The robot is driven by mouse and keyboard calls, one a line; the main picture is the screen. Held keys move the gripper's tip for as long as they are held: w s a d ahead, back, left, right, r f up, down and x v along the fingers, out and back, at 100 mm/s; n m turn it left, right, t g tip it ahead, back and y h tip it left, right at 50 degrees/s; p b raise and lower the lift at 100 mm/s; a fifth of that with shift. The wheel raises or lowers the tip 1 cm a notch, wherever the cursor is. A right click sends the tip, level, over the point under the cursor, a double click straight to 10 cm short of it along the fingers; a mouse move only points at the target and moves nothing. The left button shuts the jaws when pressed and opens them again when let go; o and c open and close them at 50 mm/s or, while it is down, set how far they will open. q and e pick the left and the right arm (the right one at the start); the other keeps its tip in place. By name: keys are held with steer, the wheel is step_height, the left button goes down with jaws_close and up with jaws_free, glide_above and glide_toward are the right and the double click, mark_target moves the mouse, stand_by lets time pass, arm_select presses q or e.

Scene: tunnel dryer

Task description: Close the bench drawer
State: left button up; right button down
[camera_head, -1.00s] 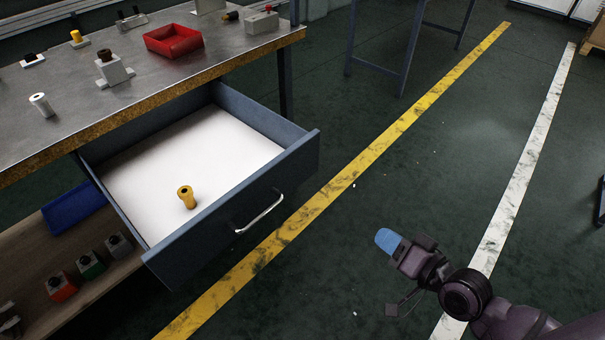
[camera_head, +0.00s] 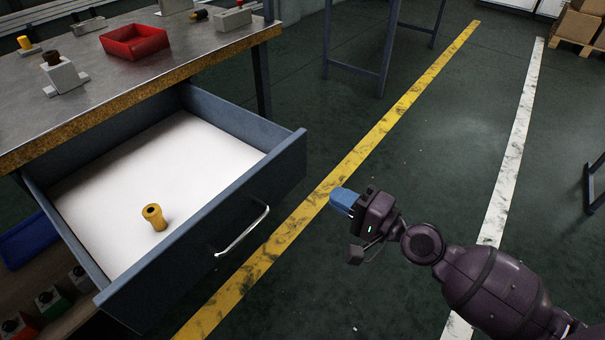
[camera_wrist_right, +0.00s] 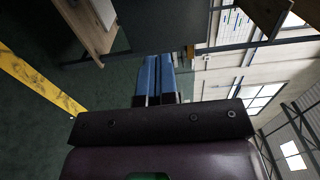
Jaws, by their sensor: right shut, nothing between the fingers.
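The bench drawer (camera_head: 262,178) is pulled far out from under the bench. It is blue-grey with a white floor and a silver bar handle (camera_head: 242,232) on its front. In the right wrist view the blue fingers (camera_wrist_right: 156,75) are together, and a dark panel, likely the drawer front (camera_wrist_right: 160,25), lies ahead. My left gripper is out of view.
The bench top (camera_head: 105,85) carries a red tray (camera_head: 134,42) and several small fixtures. A blue bin (camera_head: 30,240) sits on the lower shelf. Table legs (camera_head: 385,50) stand behind. The floor right of the drawer, with yellow (camera_head: 400,110) and white stripes, is clear.

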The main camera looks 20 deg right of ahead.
mark_target(291, 172)
steer(key=p+x, duration=0.1)
steer(key=x, duration=0.8)
steer(key=shift+w+a+f, duration=0.1)
steer(key=shift+w+a, duration=0.15)
steer(key=shift+w, duration=0.05)
